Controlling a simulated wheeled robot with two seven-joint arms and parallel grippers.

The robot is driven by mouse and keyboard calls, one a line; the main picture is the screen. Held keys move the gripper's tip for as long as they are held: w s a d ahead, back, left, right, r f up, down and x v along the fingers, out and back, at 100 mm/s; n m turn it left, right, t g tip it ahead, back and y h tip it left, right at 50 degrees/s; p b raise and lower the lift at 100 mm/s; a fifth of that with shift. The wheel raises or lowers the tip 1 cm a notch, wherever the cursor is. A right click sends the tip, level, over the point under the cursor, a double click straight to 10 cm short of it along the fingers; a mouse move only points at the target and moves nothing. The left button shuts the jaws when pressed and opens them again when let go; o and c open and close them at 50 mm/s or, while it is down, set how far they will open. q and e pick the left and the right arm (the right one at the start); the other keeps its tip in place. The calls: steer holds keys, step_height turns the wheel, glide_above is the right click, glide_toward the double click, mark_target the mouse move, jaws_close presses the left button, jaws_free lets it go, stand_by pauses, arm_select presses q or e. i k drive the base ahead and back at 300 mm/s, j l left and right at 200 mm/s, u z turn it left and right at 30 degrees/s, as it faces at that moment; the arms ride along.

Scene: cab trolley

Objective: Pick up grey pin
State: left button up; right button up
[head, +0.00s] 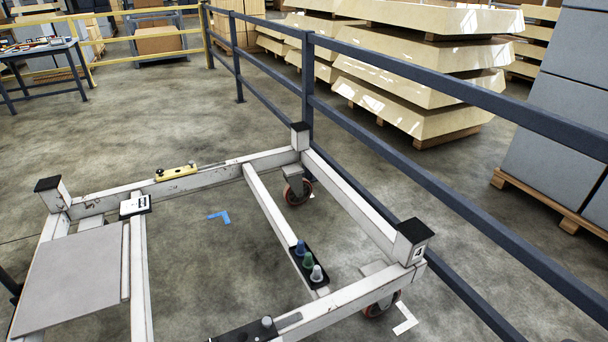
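A grey pin (316,273) stands upright at the near end of a black holder (323,283) on the trolley's middle crossbar. A green pin (308,261) and a blue pin (300,247) stand behind it in the same holder, in a row. Another grey knob or pin (267,322) sits on a black plate (240,332) at the bottom edge, partly cut off. The white trolley frame (340,196) has worn beams and black-capped corner posts. Neither of my grippers shows in the head view.
A dark blue railing (430,184) runs close along the trolley's right side. Stacked cream slabs (420,85) and grey boxes (560,120) stand beyond the railing.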

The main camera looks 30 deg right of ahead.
mark_target(317, 277)
steer(key=z, duration=1.2)
